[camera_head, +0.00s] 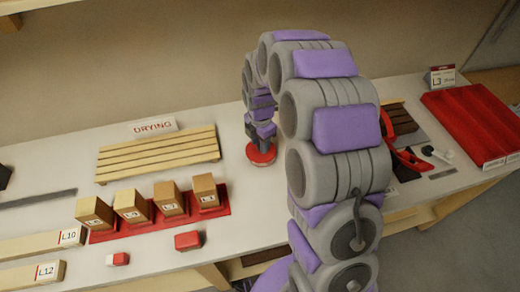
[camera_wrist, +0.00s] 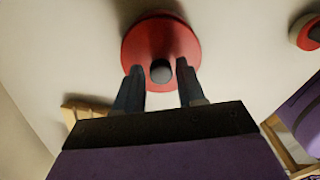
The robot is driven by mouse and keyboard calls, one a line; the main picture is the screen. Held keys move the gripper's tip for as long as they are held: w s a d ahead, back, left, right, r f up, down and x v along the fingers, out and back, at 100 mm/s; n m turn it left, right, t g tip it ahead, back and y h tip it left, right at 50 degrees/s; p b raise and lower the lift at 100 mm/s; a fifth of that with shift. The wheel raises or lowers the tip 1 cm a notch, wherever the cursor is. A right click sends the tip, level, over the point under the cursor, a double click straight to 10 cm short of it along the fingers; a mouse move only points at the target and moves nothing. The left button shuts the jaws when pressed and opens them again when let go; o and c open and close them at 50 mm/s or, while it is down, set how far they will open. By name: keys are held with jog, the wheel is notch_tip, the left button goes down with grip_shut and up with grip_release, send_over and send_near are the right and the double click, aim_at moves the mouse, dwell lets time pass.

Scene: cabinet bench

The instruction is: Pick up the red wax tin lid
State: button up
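The red wax tin lid (camera_wrist: 160,38) is a round red disc with a dark grey knob (camera_wrist: 160,71) in the middle. In the head view the lid (camera_head: 262,157) lies on the white bench, under the end of my arm. My gripper (camera_wrist: 158,76) points at the lid, its two dark fingers on either side of the knob. A small gap shows between each finger and the knob, so the gripper is open and holds nothing. In the head view the fingers (camera_head: 260,143) are small, just above the lid.
A slatted drying rack (camera_head: 158,154) and a red tray (camera_head: 220,207) with several labelled wooden blocks stand left of the lid. A small red block (camera_head: 188,241) lies in front. A round red thing (camera_wrist: 308,32) shows at the right of the wrist view. Bare bench surrounds the lid.

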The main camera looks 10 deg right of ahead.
grip_shut()
